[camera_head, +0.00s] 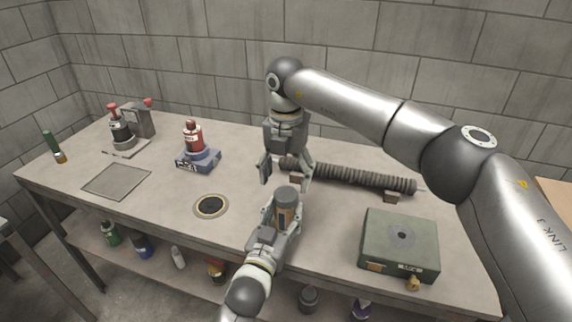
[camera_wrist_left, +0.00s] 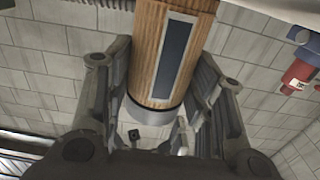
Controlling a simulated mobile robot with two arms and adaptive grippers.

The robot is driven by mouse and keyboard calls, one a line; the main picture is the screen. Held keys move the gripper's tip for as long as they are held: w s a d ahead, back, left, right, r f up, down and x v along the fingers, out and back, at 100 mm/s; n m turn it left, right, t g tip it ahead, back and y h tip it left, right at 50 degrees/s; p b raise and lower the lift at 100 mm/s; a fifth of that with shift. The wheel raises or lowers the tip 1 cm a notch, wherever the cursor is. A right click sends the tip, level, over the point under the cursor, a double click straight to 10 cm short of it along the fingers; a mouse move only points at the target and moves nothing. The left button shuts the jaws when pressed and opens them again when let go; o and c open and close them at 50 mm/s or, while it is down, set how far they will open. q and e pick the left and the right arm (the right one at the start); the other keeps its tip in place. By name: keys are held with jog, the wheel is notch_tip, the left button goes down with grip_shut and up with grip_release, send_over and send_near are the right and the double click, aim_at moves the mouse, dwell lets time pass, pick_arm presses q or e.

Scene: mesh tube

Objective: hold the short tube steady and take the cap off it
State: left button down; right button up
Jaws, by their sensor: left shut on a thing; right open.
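The short tube (camera_head: 285,216) is upright in the head view, with a brown body and a dark grey cap (camera_head: 286,194) on its top end. My left gripper (camera_head: 285,222) is shut around its body, near the table's front edge. In the left wrist view the tube (camera_wrist_left: 165,55) shows wood-like brown with a dark strip, and its grey cap end (camera_wrist_left: 152,112) lies between the fingers (camera_wrist_left: 155,100). My right gripper (camera_head: 285,172) points down with its fingers apart, just behind and above the cap, not touching it as far as I can see.
A long ribbed tube (camera_head: 360,178) lies on supports to the right, its left end close to my right gripper. A green box (camera_head: 400,240) stands at the front right. A round ringed hole (camera_head: 211,206) and a red bottle (camera_head: 193,138) on a blue base are left. Table is clear between.

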aim_at(286, 193)
notch_tip(286, 193, down, 5)
jog(key=shift+r, duration=0.1)
dwell(0.3)
jog(key=c, duration=1.1)
jog(key=n, duration=1.5)
jog(key=shift+n, duration=0.3)
jog(key=n, duration=0.6)
jog(key=shift+d, duration=0.1)
